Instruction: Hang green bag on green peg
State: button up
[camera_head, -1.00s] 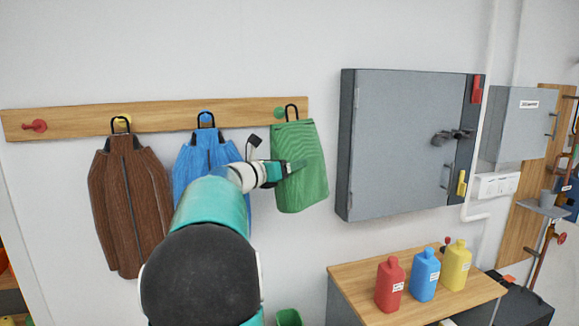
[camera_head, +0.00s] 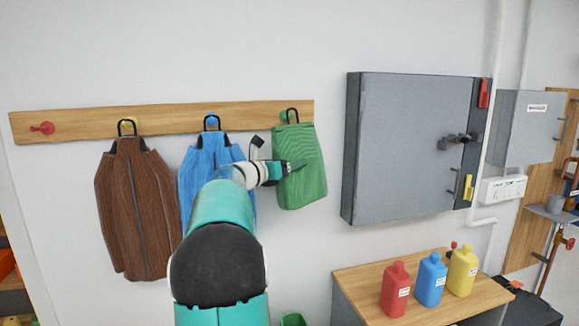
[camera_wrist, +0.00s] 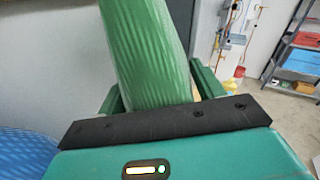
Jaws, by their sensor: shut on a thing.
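The green bag (camera_head: 303,172) is upright at the right end of the wooden peg rail, its black loop (camera_head: 288,114) at the height of the green peg (camera_head: 284,116). I cannot tell whether the loop is around the peg or in front of it. My gripper (camera_head: 292,167) is at the bag's left side, shut on the bag. In the wrist view the green bag (camera_wrist: 145,50) rises between the two fingers of my gripper (camera_wrist: 155,90), and its top is out of the picture.
A brown jacket (camera_head: 135,210) and a blue jacket (camera_head: 208,160) hang left of the bag. A red peg (camera_head: 43,128) is bare. A grey cabinet (camera_head: 408,145) stands out right of the bag. Red, blue and yellow bottles stand on a table (camera_head: 362,283) below.

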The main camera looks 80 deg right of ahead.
jog(key=shift+w+d+f, duration=0.25)
jog(key=shift+w+d, duration=0.05)
jog(key=shift+d, duration=0.25)
jog(key=shift+w+d+f, duration=0.25)
jog(key=shift+w+d, duration=0.05)
jog(key=shift+d, duration=0.2)
jog(key=shift+w+f, duration=0.1)
jog(key=o, duration=1.2)
jog(key=shift+d+f, duration=0.1)
jog(key=shift+c, duration=0.2)
jog(key=shift+o, duration=0.6)
